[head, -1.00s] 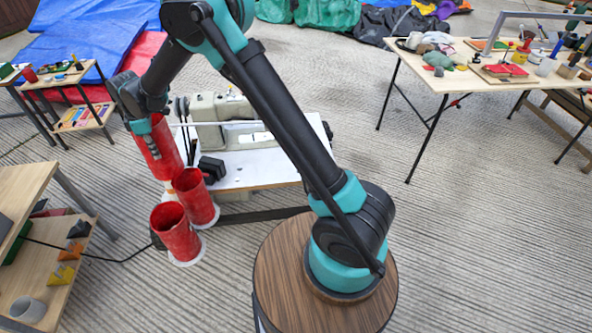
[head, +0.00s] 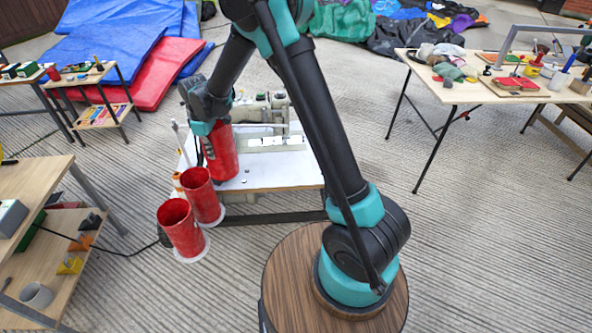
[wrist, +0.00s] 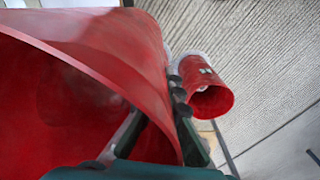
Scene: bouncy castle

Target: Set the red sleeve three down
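My gripper (head: 208,126) is shut on the wall of a red sleeve (head: 221,155), near its top. The sleeve hangs nearly upright in front of the sewing machine, over the white table top (head: 270,174); I cannot tell whether its bottom touches. In the wrist view, the held sleeve (wrist: 80,80) fills the left side and its wall passes between my fingers (wrist: 155,135). Two more open red sleeves with white base rings stand at the left: one (head: 202,195) behind, one (head: 181,228) nearer. Another red sleeve with pale marks (wrist: 208,92) shows in the wrist view.
A sewing machine (head: 262,115) stands on the white table behind the held sleeve. A wooden shelf unit (head: 30,190) is at the left. A table with tools (head: 455,92) is at the right. Blue and red mats (head: 135,50) lie at the back left. Open floor lies right of centre.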

